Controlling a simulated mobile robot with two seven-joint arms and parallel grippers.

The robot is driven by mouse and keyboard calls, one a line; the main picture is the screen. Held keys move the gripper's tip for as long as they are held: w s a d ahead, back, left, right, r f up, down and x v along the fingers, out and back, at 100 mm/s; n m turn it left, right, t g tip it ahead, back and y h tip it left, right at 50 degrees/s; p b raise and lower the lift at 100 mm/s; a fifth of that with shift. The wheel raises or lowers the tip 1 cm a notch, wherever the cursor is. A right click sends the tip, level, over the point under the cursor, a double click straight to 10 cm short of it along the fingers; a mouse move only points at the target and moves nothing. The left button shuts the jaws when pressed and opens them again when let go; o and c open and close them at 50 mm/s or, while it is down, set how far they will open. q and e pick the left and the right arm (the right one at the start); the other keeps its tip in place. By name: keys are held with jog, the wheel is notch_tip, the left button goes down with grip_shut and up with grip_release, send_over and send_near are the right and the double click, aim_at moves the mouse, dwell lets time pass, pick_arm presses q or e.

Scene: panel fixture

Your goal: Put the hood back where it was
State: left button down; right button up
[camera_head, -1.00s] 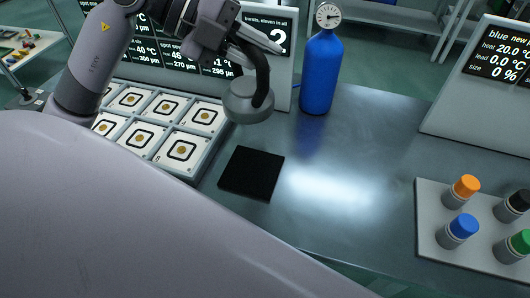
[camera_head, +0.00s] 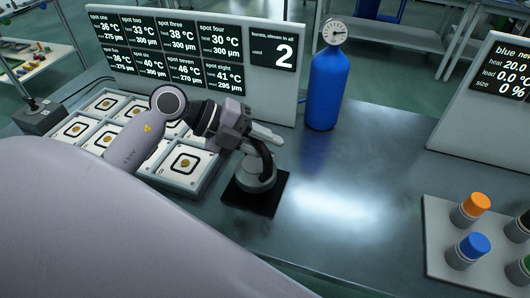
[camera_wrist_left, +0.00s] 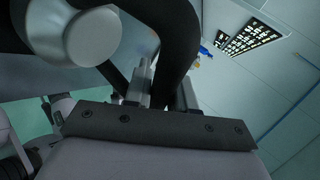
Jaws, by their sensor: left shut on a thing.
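The hood (camera_head: 257,178) is a grey round cup with a thick black curved handle. My left gripper (camera_head: 262,138) is shut on the handle and holds the hood upright over the black square mat (camera_head: 266,201). The hood's bottom is at or just above the mat; I cannot tell whether it touches. In the left wrist view, the black handle (camera_wrist_left: 172,30) passes between the fingers, and the grey hood (camera_wrist_left: 85,35) shows at upper left. My right gripper is not in view.
A tray of square spot tiles (camera_head: 182,165) lies left of the mat. Behind stand a display panel (camera_head: 225,80) and a blue gas bottle (camera_head: 325,88). A rack of coloured-cap vials (camera_head: 440,235) is at the right. The bench between mat and rack is clear.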

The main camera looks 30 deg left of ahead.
pick_arm(q)
jog(key=shift+f, duration=1.3)
jog(key=shift+f, duration=0.1)
jog(key=c, duration=0.9)
grip_release()
jog(key=shift+f, duration=0.1)
jog(key=shift+c, duration=0.2)
jog(key=shift+r, duration=0.2)
jog(key=b+v, duration=0.1)
jog(key=v, duration=1.1)
jog(key=shift+f, duration=0.1)
jog(key=shift+s, duration=0.15)
